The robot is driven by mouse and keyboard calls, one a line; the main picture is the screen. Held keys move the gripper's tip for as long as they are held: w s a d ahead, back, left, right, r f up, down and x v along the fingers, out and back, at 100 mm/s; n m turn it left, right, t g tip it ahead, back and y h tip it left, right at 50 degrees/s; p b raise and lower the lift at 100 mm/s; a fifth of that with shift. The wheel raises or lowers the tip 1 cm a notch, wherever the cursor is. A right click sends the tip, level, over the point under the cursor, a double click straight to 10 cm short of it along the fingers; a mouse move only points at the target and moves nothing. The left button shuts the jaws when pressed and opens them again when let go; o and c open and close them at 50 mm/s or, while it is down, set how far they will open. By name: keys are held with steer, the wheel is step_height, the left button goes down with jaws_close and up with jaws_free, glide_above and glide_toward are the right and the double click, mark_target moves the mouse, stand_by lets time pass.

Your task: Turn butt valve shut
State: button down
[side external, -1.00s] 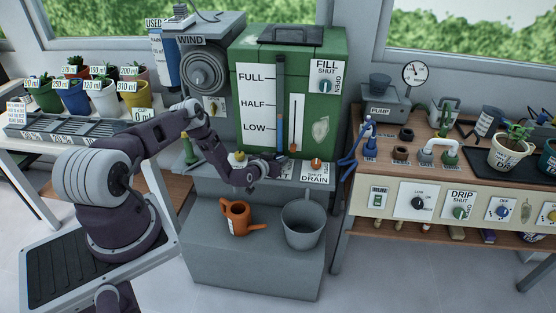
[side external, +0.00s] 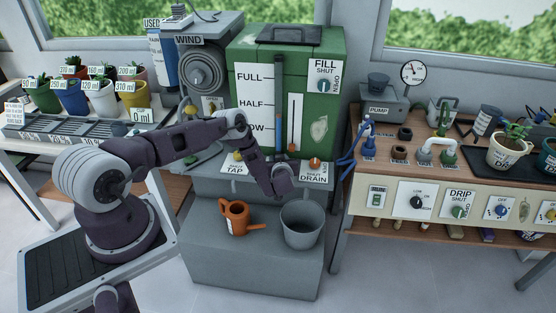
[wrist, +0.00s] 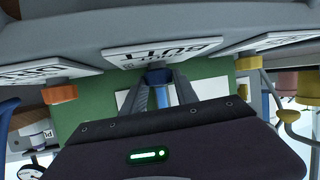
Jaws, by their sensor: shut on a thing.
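The butt valve is a blue knob (wrist: 158,76) on a white plate marked BUTT (wrist: 165,52), upside down in the wrist view. My gripper (wrist: 161,86) is shut on this knob, one finger on each side. In the side external view my wrist hangs in front of the ledge below the green water butt (side external: 330,105), and hides the knob and the fingertips. How far the knob is turned cannot be told.
The orange drain knob (side external: 314,162) is close on the right, and the yellow tap knob (side external: 238,155) on the left. An orange watering can (side external: 236,215) and a grey bucket (side external: 302,228) stand on the lower step under my wrist.

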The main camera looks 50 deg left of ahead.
steer(key=shift+w+n+g, duration=0.15)
steer(key=shift+n+g, duration=0.45)
steer(key=shift+y, duration=0.3)
steer(key=c, duration=0.9)
jaws_free()
steer(key=shift+c, duration=0.2)
steer(key=v, duration=0.7)
steer(key=shift+r, duration=0.1)
steer(key=shift+a, duration=0.1)
steer(key=s+a+m+t+h, duration=0.1)
steer(key=m, duration=0.1)
steer(key=s+a+m+t+h, duration=0.1)
steer(key=m+t, duration=0.1)
steer(key=shift+s+t+h, duration=0.2)
steer(key=shift+t+h, duration=0.1)
steer(key=shift+h, duration=0.1)
steer(key=shift+m+t+h, duration=0.3)
steer(key=x, duration=0.6)
steer(key=shift+w+a+f, duration=0.1)
steer(key=shift+w+f, duration=0.1)
